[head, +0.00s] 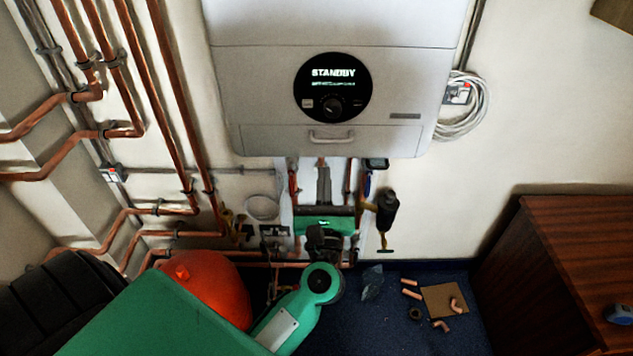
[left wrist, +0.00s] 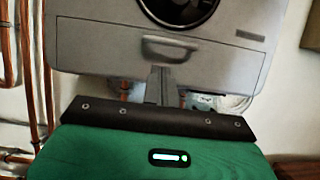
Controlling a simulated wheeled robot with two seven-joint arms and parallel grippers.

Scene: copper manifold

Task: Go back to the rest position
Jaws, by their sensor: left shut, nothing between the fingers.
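My left gripper (head: 323,172) is shut and empty, its fingers pointing up just below the white wall boiler (head: 260,85). In the left wrist view the same gripper (left wrist: 160,72) shows as two grey fingers together, in front of the boiler's lower edge (left wrist: 90,60). I cannot tell whether they touch it. The boiler's round black display (head: 332,87) reads STANDBY. Copper pipes (head: 349,180) come down from the boiler beside the gripper, and the gripper and its green arm hide part of the pipework behind. My right gripper is not in view.
Copper pipes (head: 170,90) run along the left wall. A red rounded vessel (head: 205,285) stands low left. A black device (head: 387,205) sits right of the gripper. Pipe pieces and cardboard (head: 438,300) lie on the blue floor. A wooden cabinet (head: 570,250) stands right.

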